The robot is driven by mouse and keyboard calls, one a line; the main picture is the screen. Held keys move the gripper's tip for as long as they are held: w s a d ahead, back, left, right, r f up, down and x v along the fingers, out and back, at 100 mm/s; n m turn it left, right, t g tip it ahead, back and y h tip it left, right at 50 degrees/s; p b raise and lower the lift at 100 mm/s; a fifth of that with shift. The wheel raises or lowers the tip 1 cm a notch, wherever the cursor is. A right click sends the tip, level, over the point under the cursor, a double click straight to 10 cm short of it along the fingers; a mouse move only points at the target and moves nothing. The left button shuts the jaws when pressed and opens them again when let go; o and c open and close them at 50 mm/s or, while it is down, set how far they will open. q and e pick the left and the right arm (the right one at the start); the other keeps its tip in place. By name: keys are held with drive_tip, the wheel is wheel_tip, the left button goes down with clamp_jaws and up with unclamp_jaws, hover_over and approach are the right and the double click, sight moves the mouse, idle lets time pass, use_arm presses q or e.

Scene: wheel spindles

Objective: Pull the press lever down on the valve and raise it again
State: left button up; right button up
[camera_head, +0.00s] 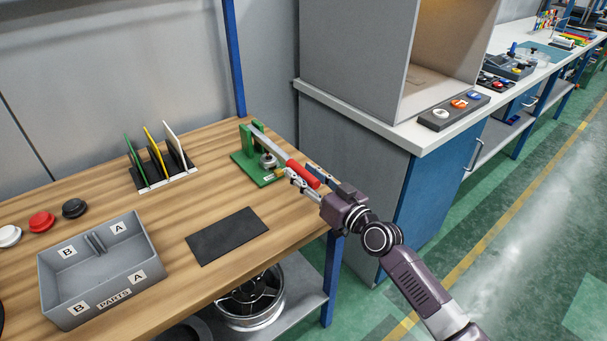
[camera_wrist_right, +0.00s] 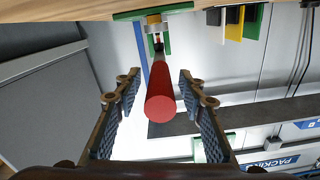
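A green press (camera_head: 240,157) stands at the far right corner of the wooden bench. Its grey lever arm (camera_head: 270,143) runs from the top of the green post out toward the bench edge and ends in a red handle (camera_head: 303,174). My right gripper (camera_head: 301,175) is at the red handle. In the right wrist view the red handle (camera_wrist_right: 160,100) lies between the two fingers of the gripper (camera_wrist_right: 159,76), with a visible gap on both sides. The fingers are open and apart from it. My left gripper is not in view.
A grey parts box (camera_head: 105,270), a black mat (camera_head: 227,236) and a rack with green, yellow and white plates (camera_head: 163,160) are on the bench. Several round caps (camera_head: 41,221) lie at the left. A grey cabinet (camera_head: 350,60) stands on a counter close to the right.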

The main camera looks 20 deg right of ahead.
drive_tip(key=shift+w, duration=0.1)
clamp_jaws()
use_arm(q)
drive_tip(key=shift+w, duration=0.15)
